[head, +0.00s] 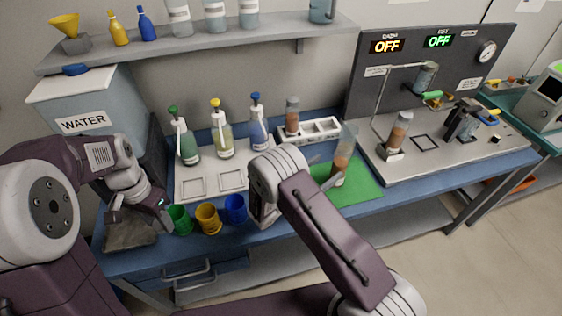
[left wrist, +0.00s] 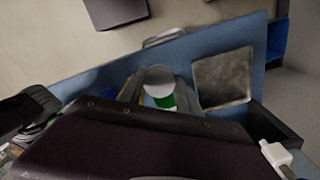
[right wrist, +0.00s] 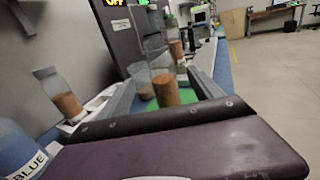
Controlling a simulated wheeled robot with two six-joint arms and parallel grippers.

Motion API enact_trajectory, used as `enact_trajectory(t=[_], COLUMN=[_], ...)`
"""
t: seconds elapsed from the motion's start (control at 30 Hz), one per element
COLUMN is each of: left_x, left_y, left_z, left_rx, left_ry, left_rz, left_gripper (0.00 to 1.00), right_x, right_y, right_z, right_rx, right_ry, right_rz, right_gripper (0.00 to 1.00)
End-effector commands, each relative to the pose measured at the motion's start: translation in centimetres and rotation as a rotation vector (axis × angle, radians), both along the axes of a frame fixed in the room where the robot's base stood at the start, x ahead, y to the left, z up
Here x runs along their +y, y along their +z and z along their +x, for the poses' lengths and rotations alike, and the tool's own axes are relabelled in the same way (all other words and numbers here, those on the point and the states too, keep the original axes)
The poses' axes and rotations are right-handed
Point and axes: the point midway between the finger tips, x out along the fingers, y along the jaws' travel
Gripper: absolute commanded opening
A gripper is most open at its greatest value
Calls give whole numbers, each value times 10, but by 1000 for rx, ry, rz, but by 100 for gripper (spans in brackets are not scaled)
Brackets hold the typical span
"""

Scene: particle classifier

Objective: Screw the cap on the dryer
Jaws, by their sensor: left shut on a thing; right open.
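My left gripper (head: 163,213) is at the green cup (head: 180,219) at the table's front left. In the left wrist view its fingers (left wrist: 160,92) close around the green cup (left wrist: 166,102), which has a pale round top. My right gripper (head: 312,172) is open at the green mat (head: 352,190). A clear tube with brown particles (head: 342,162) stands there; in the right wrist view this tube (right wrist: 166,90) shows ahead between the spread fingers. The dryer panel (head: 370,75) at the right reads OFF. A tube of brown particles (head: 399,131) stands on its base. I cannot make out a separate cap.
Yellow (head: 207,219) and blue (head: 235,209) cups stand right of the green one. A white rack (head: 322,131) holds another brown-filled tube (head: 292,117). A water tank (head: 80,110) is at the left.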

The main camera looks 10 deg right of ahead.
Motion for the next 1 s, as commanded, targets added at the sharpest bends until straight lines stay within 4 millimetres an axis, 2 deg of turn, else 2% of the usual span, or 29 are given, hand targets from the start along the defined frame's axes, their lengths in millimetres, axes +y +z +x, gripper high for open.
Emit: enact_trajectory(t=[0.1, 0.4, 0.47, 0.73, 0.87, 1.0], left_x=[2, 1, 1, 1, 1, 1], left_y=[1, 2, 3, 12, 13, 12], left_z=[1, 1, 1, 1, 1, 1], left_rx=[-1, -1, -1, 0, 0, 0], left_ry=[4, 4, 4, 4, 4, 4], left_rz=[0, 0, 0, 0, 0, 0], left_gripper=[4, 4, 4, 4, 4, 4], right_x=[5, 4, -1, -44, -54, -54], right_y=[-8, -8, -7, -7, -7, -8], right_z=[0, 0, 2, 26, 32, 34], right_rx=[15, 16, 16, 16, 16, 16], right_ry=[18, 17, 15, 13, 15, 17], right_rz=[-10, -10, -10, -9, -10, -10], right_gripper=[75, 75, 75, 75, 75, 75])
